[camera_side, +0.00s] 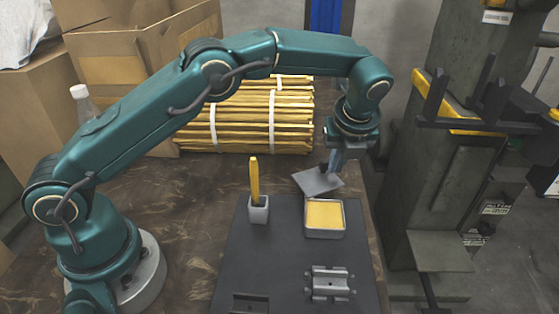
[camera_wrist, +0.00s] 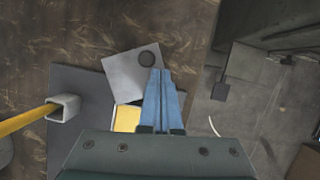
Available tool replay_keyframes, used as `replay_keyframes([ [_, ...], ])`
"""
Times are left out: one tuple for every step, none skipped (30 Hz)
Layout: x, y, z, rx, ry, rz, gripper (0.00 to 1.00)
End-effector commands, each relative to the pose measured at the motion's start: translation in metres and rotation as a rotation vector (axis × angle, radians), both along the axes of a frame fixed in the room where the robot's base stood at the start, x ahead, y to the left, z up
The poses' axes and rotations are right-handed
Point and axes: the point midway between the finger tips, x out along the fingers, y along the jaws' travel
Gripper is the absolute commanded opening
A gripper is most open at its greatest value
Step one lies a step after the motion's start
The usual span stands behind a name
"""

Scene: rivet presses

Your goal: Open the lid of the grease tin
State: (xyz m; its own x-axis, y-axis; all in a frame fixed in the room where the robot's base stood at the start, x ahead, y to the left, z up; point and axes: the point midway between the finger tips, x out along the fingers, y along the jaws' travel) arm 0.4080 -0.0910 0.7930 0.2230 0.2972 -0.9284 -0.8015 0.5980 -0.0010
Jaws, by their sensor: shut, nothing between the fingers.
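The grease tin (camera_side: 325,231) stands on the dark mat, open at the top, with yellow grease showing inside; part of it also shows in the wrist view (camera_wrist: 127,118). Its grey square lid (camera_side: 316,183) is off the opening, just behind the tin and turned at an angle to it. I cannot tell whether the lid touches the tin.
A grey holder (camera_side: 258,212) with an upright yellow stick (camera_side: 254,178) stands left of the tin. A grey metal fixture (camera_side: 330,284) is in front on the mat (camera_side: 264,255). Bundled yellow sticks (camera_side: 245,130) and cardboard boxes (camera_side: 120,60) are behind. A press (camera_side: 440,190) stands right, beyond the table edge.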

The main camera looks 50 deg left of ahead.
Motion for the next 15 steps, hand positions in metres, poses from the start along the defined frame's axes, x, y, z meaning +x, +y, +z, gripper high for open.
replay_keyframes([
  [-0.003,-0.001,0.0,0.001,0.001,-0.001,0.0],
  [-0.005,-0.001,0.0,0.001,0.001,-0.001,0.0],
  [-0.006,-0.001,0.001,0.001,0.001,-0.003,0.0],
  [-0.008,-0.002,0.0,0.001,0.001,-0.003,0.0],
  [-0.009,-0.002,0.0,0.001,0.001,-0.001,0.0],
  [-0.01,-0.002,0.0,0.001,0.001,-0.001,0.0],
  [-0.011,-0.002,0.0,0.001,0.001,-0.001,0.0],
  [-0.012,-0.002,0.0,0.0,0.0,-0.001,0.0],
  [-0.012,-0.002,0.0,0.0,0.0,-0.001,0.0],
  [-0.012,-0.002,0.0,0.0,0.001,-0.002,0.0],
  [-0.013,-0.002,0.0,0.0,0.0,-0.001,0.0],
  [-0.013,-0.003,0.002,0.0,0.0,-0.001,0.0],
  [-0.013,-0.003,0.003,0.0,-0.001,-0.001,0.0],
  [-0.013,-0.004,0.006,0.0,-0.001,-0.001,0.0],
  [-0.014,-0.006,0.011,-0.001,-0.004,-0.001,0.0],
])
